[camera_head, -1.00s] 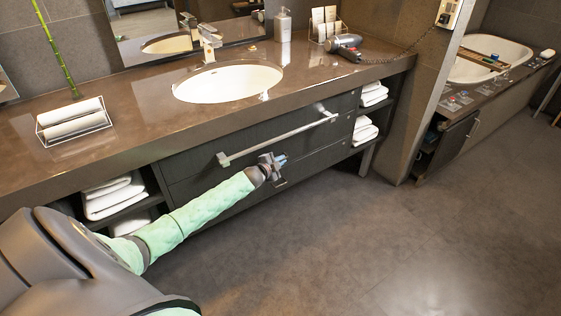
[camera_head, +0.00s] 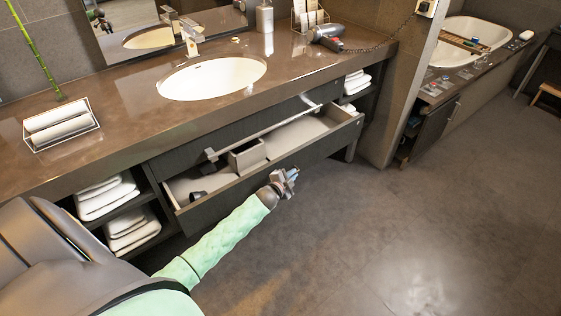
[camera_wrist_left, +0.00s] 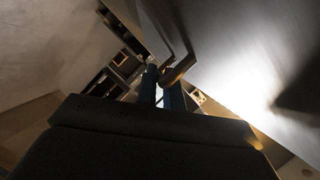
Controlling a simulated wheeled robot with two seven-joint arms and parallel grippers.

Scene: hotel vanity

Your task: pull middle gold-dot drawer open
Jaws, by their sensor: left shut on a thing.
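The dark middle drawer (camera_head: 325,149) under the sink stands pulled out from the vanity, its inside showing from above with a box-like divider and a small dark item. My left gripper (camera_head: 287,181) is at the middle of the drawer's front, with the arm reaching in from the lower left. In the left wrist view the two blue fingers (camera_wrist_left: 161,80) are shut on the drawer handle (camera_wrist_left: 179,69), a short bar on the drawer front. The gold dot cannot be made out. My right gripper is not in view.
A long pale towel bar (camera_head: 262,133) runs above the open drawer. Towels (camera_head: 105,195) sit in the open shelves at the left. The countertop (camera_head: 130,125) holds a sink (camera_head: 212,78), a hair dryer (camera_head: 327,37) and a rolled-towel rack (camera_head: 61,124). The floor (camera_head: 400,230) in front is clear.

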